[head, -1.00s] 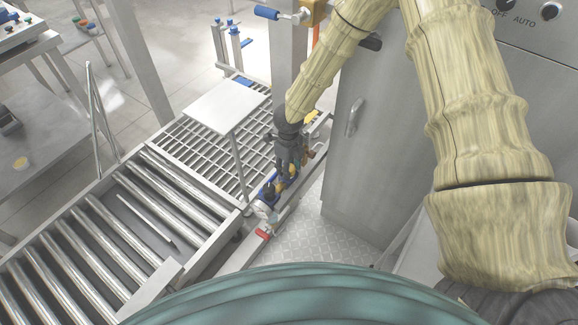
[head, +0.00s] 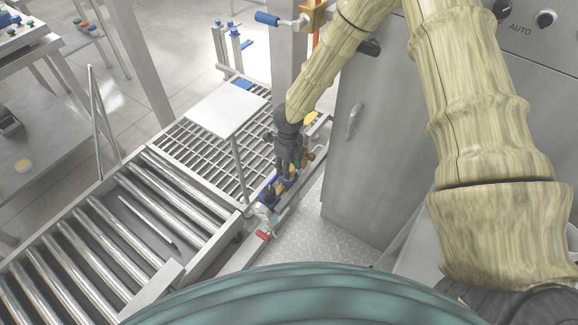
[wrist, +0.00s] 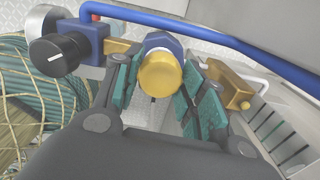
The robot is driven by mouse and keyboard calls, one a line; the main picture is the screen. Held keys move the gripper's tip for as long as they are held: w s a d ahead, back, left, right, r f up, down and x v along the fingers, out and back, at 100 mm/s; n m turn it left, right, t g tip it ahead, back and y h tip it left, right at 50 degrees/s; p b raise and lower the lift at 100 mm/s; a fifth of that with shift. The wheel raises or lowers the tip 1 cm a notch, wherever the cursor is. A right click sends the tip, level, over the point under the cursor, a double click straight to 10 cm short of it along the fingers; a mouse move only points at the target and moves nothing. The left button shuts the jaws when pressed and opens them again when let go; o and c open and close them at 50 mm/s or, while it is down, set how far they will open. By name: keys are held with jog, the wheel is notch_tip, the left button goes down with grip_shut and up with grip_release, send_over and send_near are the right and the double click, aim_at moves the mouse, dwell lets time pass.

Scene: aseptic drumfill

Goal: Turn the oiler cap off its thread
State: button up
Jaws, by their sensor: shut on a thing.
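The oiler cap (wrist: 160,75) is a round gold cap in the middle of the wrist view, seen from above. It sits at a blue fitting (wrist: 161,42), and its thread is hidden. My gripper (wrist: 160,88) has its green-padded fingers on both sides of the cap and is shut on it. In the head view my gripper (head: 286,166) reaches down among the fittings beside the conveyor. The cap cannot be made out clearly there.
A black knob (wrist: 57,55) on a blue block and a brass piece (wrist: 228,85) flank the cap. A blue bar (wrist: 220,35) runs close behind. The roller conveyor (head: 110,230) lies left, a grey cabinet (head: 385,150) right. A red-handled valve (head: 263,235) is nearer.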

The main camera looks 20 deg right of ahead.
jog(key=shift+r+p, duration=1.4)
jog(key=shift+r, duration=0.3)
